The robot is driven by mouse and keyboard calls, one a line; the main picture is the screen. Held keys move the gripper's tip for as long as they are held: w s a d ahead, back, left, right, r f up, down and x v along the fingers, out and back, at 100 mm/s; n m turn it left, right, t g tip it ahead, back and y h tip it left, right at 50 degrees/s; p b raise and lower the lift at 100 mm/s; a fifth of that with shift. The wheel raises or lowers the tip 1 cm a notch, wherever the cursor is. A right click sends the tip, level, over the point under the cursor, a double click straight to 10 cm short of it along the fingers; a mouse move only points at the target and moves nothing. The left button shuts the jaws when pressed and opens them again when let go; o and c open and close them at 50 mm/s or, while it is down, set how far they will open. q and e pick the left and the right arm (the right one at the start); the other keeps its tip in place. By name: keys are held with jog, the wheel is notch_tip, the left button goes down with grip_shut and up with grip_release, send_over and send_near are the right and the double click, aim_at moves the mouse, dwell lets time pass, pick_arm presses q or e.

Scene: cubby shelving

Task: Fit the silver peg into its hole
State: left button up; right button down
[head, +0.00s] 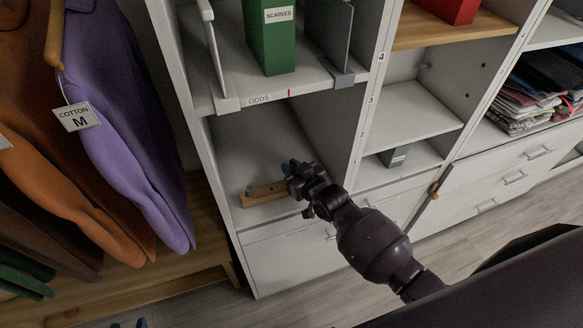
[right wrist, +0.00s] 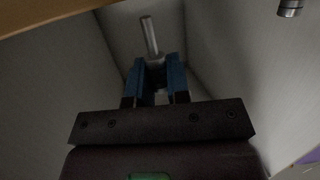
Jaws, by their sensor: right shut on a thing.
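My right gripper (head: 291,167) reaches into the lower left cubby, over a wooden block (head: 262,195) on the cubby floor. The right wrist view shows its blue fingers (right wrist: 156,82) shut on the silver peg (right wrist: 150,36). The peg's thin shaft sticks out past the fingertips, slightly tilted, with a wider collar at the fingers. In the head view the peg is too small or hidden to make out. The hole is not clear in either view. Small blue tips at the bottom edge of the head view seem to be my left gripper (head: 130,324), mostly cut off.
The cubby walls stand close on both sides, under a shelf labelled ODDS (head: 262,98). A green SCARVES binder (head: 269,40) stands above. Hung clothes (head: 115,110) are at left. A wooden edge (right wrist: 50,14) and a dark metal cylinder (right wrist: 290,7) show in the right wrist view.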

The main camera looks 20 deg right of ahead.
jog(key=shift+p, duration=0.5)
dwell(1.5)
jog(key=shift+f+b, duration=1.2)
jog(key=shift+f, duration=0.75)
jog(key=c, duration=1)
grip_release()
jog(key=shift+s, duration=0.1)
jog(key=p+v, duration=0.1)
jog(key=v, duration=0.9)
jog(key=shift+s, duration=0.25)
jog(key=shift+d, duration=0.15)
